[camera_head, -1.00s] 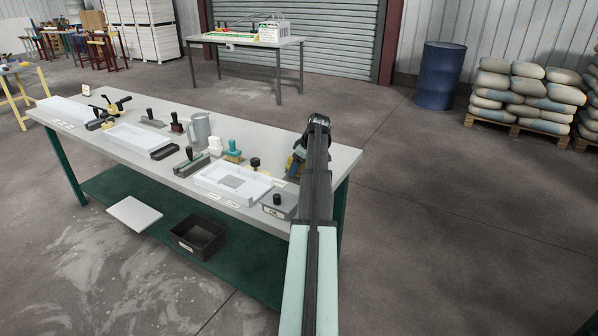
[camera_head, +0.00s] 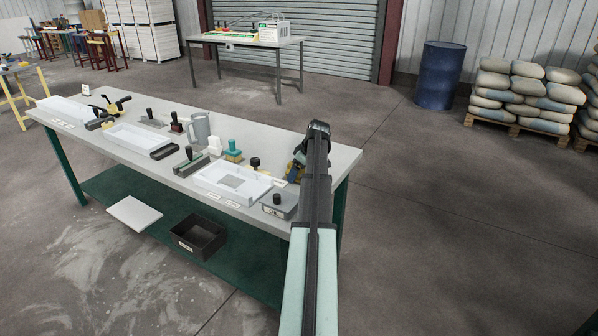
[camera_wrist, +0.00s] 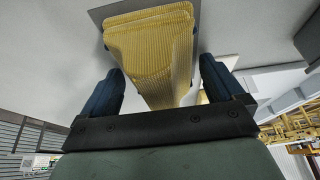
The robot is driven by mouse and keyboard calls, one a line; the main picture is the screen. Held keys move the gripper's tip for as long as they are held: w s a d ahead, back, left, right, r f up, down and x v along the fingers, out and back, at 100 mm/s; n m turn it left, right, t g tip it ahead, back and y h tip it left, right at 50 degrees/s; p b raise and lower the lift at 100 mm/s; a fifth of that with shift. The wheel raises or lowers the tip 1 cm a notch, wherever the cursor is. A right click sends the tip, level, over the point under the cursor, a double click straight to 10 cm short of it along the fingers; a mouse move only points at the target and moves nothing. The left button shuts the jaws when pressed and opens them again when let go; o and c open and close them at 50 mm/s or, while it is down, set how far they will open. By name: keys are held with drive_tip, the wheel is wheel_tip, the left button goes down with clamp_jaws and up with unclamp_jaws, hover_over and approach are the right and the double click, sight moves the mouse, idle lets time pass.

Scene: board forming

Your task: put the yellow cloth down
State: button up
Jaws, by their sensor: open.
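The yellow cloth (camera_wrist: 155,45) is ribbed and shows in the wrist view, on a grey patch of the pale bench top. My gripper (camera_wrist: 160,82) is open there, with one dark blue finger on each side of the cloth's near end. I see space between each finger and the cloth. In the head view my gripper (camera_head: 297,168) is at the bench's right end, mostly hidden behind my arm. A small yellow piece of the cloth (camera_head: 293,180) may show beside it.
The bench (camera_head: 335,158) holds white trays (camera_head: 207,172), a grey lidded box (camera_head: 279,206), a grey jug (camera_head: 199,130) and several handled tools left of my arm. A black bin (camera_head: 198,238) sits on the lower shelf.

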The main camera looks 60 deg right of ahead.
drive_tip(key=shift+a, duration=0.1)
drive_tip(key=v, duration=1.2)
drive_tip(key=shift+r, duration=0.15)
idle(0.3)
